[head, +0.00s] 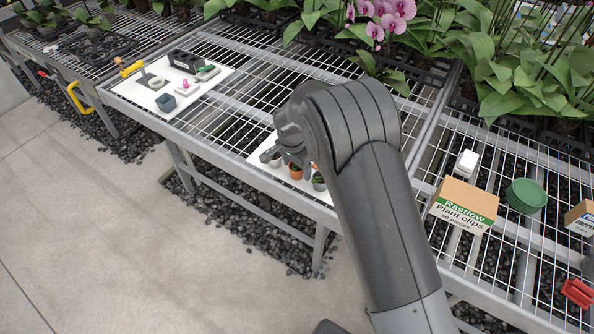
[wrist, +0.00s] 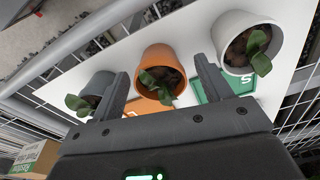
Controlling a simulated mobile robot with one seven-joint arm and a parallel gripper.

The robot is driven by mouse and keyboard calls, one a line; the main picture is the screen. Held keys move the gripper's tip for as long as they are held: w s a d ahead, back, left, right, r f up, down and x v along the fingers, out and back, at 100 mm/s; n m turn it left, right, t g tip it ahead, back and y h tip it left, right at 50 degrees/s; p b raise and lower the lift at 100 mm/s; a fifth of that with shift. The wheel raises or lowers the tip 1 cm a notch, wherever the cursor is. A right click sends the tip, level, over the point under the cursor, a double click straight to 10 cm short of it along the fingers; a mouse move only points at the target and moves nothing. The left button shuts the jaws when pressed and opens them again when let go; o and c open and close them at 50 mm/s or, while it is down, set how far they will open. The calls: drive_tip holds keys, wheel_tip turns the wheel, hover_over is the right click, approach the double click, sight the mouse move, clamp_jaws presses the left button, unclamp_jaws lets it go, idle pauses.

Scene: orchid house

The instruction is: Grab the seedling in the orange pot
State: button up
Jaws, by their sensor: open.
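The orange pot (wrist: 158,54) with a small green seedling (wrist: 155,90) in dark bark stands on a white board (wrist: 195,30). In the wrist view it lies between the two fingers of my gripper (wrist: 160,70). The fingers are open, one on each side of the pot; I cannot tell whether they touch it. In the head view the orange pot (head: 296,174) is partly hidden behind my gripper (head: 288,163).
A white pot (wrist: 240,28) with a seedling stands close on the right in the wrist view, and a grey pot (wrist: 97,86) with a seedling close on the left. A cardboard box (head: 463,206) and a green round container (head: 525,196) stand on the mesh bench to the right.

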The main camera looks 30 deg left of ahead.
drive_tip(key=shift+f, duration=0.6)
drive_tip(key=shift+c, duration=0.3)
drive_tip(key=c, duration=1)
drive_tip(key=shift+r, duration=0.15)
